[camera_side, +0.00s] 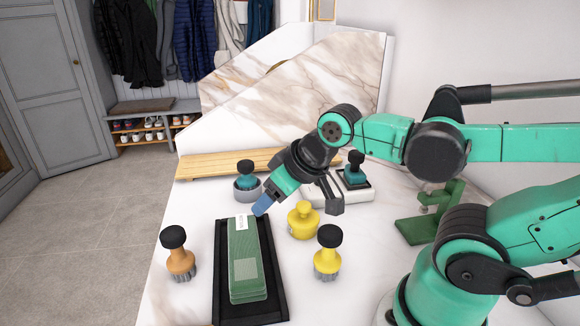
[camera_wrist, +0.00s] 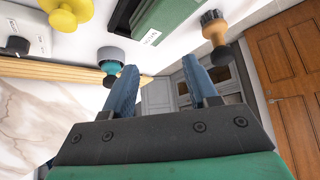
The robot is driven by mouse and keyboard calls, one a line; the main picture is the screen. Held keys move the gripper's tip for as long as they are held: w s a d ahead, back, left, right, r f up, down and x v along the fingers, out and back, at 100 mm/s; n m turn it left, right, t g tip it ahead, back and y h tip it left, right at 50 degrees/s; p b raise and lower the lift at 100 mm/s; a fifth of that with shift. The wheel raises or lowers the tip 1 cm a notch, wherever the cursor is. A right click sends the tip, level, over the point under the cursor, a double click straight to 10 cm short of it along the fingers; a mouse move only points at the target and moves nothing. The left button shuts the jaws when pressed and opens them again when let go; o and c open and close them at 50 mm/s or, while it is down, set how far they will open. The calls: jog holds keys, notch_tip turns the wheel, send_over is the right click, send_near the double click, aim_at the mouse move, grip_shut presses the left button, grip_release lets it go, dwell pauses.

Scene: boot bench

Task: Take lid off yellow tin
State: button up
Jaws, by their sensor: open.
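The yellow tin (camera_side: 303,223) stands on the white bench with its knobbed yellow lid (camera_side: 304,208) on top. A yellow round shape with a knob (camera_wrist: 66,12), which looks like the same tin, is cut off at the top left of the wrist view. My gripper (camera_side: 262,206) is left of the tin and apart from it, near the far end of the black tray. In the wrist view my gripper (camera_wrist: 160,64) has its two blue fingers spread with nothing between them.
The black tray (camera_side: 222,290) holds a green box (camera_side: 246,262). A yellow brush (camera_side: 328,254), an orange brush (camera_side: 179,257) and a teal-handled brush in a grey cup (camera_side: 246,187) stand around it.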

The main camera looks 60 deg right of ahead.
jog(key=o, duration=0.7)
jog(key=m+g, duration=0.2)
jog(key=g, duration=0.5)
send_near(304, 204)
jog(key=f, duration=0.5)
jog(key=shift+w+a+f, duration=0.1)
jog(key=shift+w+a, duration=0.15)
jog(key=shift+a, duration=0.1)
jog(key=shift+d+f, duration=0.2)
jog(key=shift+d, duration=0.05)
jog(key=shift+s+d+f, duration=0.1)
jog(key=shift+d+f, duration=0.05)
jog(key=shift+f, duration=2.75)
